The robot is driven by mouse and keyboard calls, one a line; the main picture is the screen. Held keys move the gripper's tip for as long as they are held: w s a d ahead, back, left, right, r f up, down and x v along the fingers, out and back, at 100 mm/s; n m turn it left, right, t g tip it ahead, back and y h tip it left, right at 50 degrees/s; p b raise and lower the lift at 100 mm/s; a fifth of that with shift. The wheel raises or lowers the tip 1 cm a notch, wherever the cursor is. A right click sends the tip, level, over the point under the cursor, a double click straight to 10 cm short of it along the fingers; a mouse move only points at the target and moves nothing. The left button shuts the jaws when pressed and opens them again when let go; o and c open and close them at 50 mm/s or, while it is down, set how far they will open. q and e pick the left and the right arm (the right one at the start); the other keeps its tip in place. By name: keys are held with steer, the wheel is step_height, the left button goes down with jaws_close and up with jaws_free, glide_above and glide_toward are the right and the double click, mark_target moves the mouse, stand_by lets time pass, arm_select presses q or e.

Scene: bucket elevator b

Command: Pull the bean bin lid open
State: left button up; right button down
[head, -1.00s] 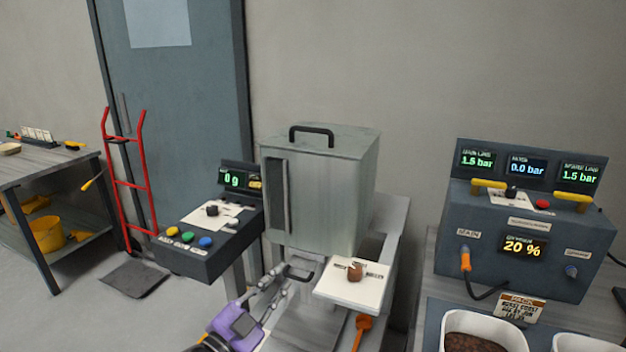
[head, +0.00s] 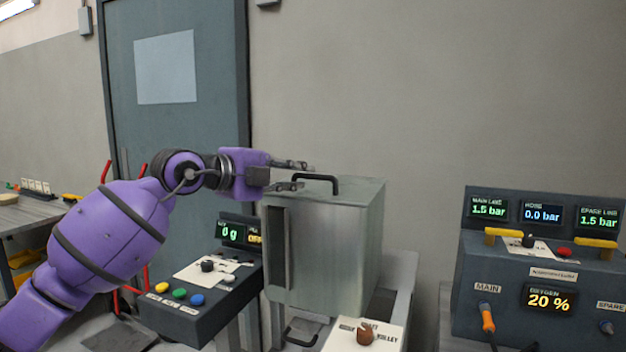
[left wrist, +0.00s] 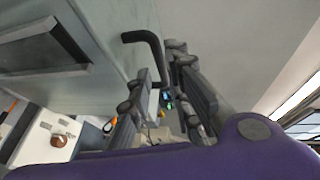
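The bean bin (head: 330,245) is a grey metal box with a dark slot window on its front. A black bar handle (head: 318,178) stands on its flat lid (head: 362,188), which is shut. My left gripper (head: 305,176) reaches in from the left at lid height, with its two fingers apart and pointing at the handle. In the left wrist view the black handle (left wrist: 145,37) is just beyond the open fingers (left wrist: 168,62). One end of it appears close to or between the fingertips; I cannot tell whether they touch. My right gripper is not in view.
A control panel (head: 200,290) with coloured buttons stands left of the bin, below my left arm. A white plate with a brown knob (head: 365,334) is in front. A gauge console (head: 535,265) stands at the right. A door (head: 180,110) and bare wall are behind.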

mark_target(311, 177)
arm_select(q)
steer(key=x, duration=0.6)
jaws_close()
